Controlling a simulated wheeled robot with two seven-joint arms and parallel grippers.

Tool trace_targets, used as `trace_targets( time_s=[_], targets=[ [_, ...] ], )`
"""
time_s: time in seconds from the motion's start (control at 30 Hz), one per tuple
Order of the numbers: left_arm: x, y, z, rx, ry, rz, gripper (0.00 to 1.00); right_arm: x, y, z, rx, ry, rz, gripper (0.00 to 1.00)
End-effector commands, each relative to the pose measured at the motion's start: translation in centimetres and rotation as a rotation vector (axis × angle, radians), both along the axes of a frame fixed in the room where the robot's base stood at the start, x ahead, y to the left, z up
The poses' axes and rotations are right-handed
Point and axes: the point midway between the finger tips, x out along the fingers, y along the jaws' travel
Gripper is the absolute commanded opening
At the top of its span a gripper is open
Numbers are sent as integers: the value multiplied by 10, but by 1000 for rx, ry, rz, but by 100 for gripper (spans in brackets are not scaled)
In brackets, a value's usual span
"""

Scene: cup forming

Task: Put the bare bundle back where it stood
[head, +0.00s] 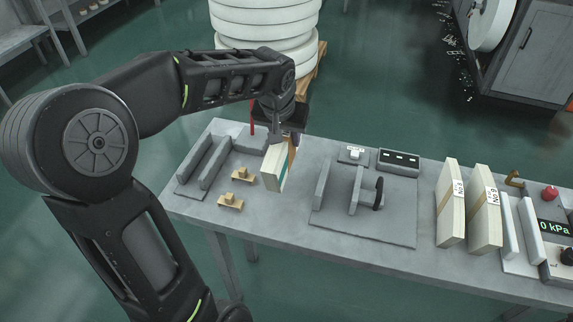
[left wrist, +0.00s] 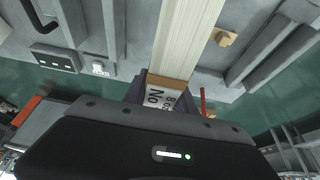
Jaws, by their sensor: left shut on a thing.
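My left gripper (head: 287,138) reaches down over the back left of the table and is shut on a pale paper bundle (head: 273,168). The bundle is upright on edge, with a brown band and a teal strip. I cannot tell whether its lower edge touches the table. In the left wrist view the bundle (left wrist: 188,40) runs away from the jaws, and a white "No" label (left wrist: 160,98) shows between them. Two more upright bundles with labels stand at the right, one on the left (head: 449,205) and one on the right (head: 484,222). My right gripper is out of view.
A grey two-walled fixture (head: 187,187) and two brass pieces (head: 243,176) (head: 231,201) lie left of the held bundle. A plate with a black-handled clamp (head: 378,193) is right of it. White upright plates (head: 509,228) and a "0 kPa" readout (head: 553,227) are far right.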

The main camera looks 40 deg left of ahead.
Motion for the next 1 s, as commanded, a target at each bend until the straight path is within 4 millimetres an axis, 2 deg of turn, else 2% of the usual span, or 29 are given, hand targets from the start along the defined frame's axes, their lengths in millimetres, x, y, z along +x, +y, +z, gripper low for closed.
trace_targets(
  time_s=[0.1, 0.2, 0.57, 0.83, 1.0],
  targets=[
    [0, 0, -20, 0, 0, -1, 0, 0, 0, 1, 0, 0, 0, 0],
    [0, 0, -31, 0, -1, 0, 0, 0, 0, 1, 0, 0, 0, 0],
    [1, 0, -34, 1, -4, 0, 0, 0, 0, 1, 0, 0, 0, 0],
    [0, 0, -66, 0, -1, 0, 0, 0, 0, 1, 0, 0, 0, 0],
    [1, 0, -70, 0, -4, 0, 0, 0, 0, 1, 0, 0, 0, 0]
  ],
)
